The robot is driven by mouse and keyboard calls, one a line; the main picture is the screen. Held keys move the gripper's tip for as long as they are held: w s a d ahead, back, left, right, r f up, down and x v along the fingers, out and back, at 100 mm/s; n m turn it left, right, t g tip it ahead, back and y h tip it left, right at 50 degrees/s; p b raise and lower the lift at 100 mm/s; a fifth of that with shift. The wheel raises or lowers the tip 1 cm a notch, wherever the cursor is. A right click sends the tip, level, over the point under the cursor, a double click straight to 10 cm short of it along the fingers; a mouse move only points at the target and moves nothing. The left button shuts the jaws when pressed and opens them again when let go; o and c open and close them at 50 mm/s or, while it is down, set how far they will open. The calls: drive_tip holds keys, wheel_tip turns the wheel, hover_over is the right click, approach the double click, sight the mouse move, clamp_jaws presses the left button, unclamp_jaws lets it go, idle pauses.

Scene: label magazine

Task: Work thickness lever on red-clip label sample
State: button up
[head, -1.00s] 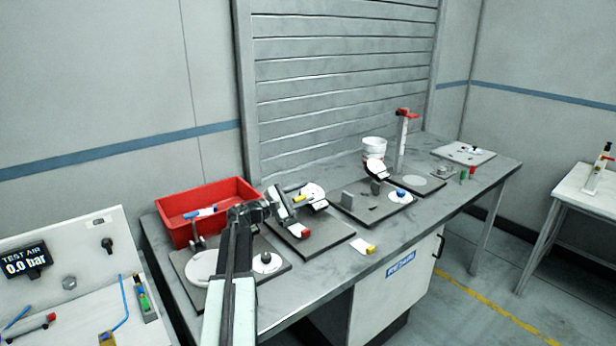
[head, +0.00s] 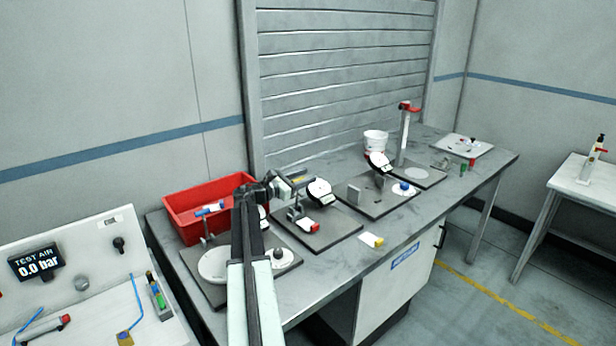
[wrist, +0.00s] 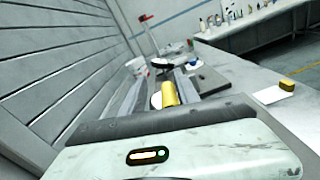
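The thickness gauge with a white dial (head: 319,191) stands on a dark plate (head: 342,229) in the middle of the bench. The label with the red clip (head: 309,225) lies at the gauge's front. My gripper (head: 304,180) is at the gauge, just left of the dial and above the label. In the wrist view its two grey fingers (wrist: 157,92) are apart. A yellow cylinder (wrist: 170,93), which looks like the lever's grip, shows between them, nearer the right finger. I cannot tell whether it touches that finger. The lever's lower part is hidden.
A red bin (head: 190,212) stands behind left. A round-plate station (head: 222,264) is in front left. Another dial gauge (head: 379,162) and a red-topped stand (head: 405,135) are to the right.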

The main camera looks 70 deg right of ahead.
drive_tip(key=shift+w+a, duration=0.1)
drive_tip(key=shift+w, duration=0.15)
drive_tip(key=shift+c, duration=1)
drive_tip(key=shift+w+a+r+p, duration=0.1)
drive_tip(key=shift+w+r+p, duration=0.15)
drive_tip(key=shift+r+p, duration=0.05)
drive_tip(key=c, duration=0.6)
wheel_tip(320, 180, up, 6)
drive_tip(key=p, duration=0.5)
drive_tip(key=shift+w+f+p, duration=0.1)
drive_tip(key=shift+w+p, duration=0.05)
drive_tip(key=shift+p, duration=0.2)
clamp_jaws()
drive_tip(key=w+a+f+m+g+y, duration=0.1)
drive_tip(key=w+a+m, duration=0.3)
drive_tip(key=w+m, duration=0.3)
drive_tip(key=w+a+f+m+g+y+b, duration=0.1)
drive_tip(key=w+a+m, duration=0.3)
drive_tip(key=m, duration=1.1)
drive_tip(key=w+f+y, duration=0.1)
drive_tip(key=w, duration=0.2)
drive_tip(key=shift+f, duration=0.25)
